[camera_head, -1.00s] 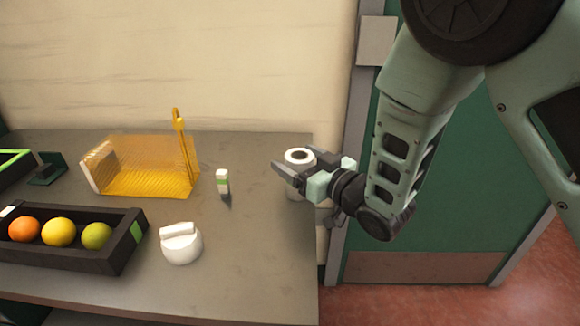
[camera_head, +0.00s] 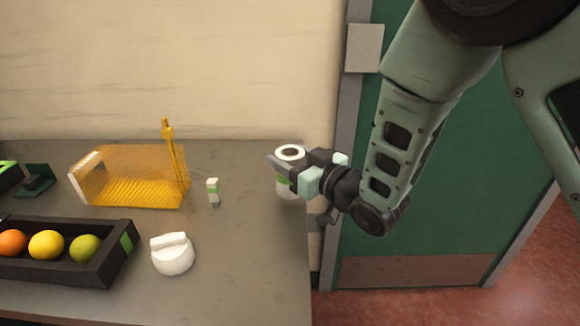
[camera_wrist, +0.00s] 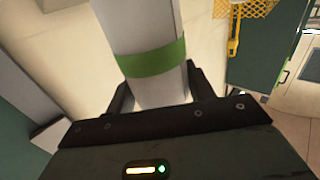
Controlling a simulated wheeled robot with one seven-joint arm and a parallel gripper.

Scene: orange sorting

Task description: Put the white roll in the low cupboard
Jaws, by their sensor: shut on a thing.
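The white roll (camera_head: 290,153) has a dark hole in its top and a green band. It stands upright at the right end of the grey counter, and my gripper (camera_head: 284,177) is shut on it from the right. In the wrist view the roll (camera_wrist: 147,30) with its green band (camera_wrist: 152,60) sits between the two dark fingers (camera_wrist: 160,98). Whether its base touches the counter is hard to tell. No low cupboard is clearly seen in these views.
The counter (camera_head: 235,250) holds a small white-green bottle (camera_head: 213,191), a white knobbed object (camera_head: 172,255), a yellow mesh basket (camera_head: 130,178) and a black tray (camera_head: 110,265) with several fruits. A green door (camera_head: 430,230) stands right of the counter, past a grey frame. The counter's front middle is clear.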

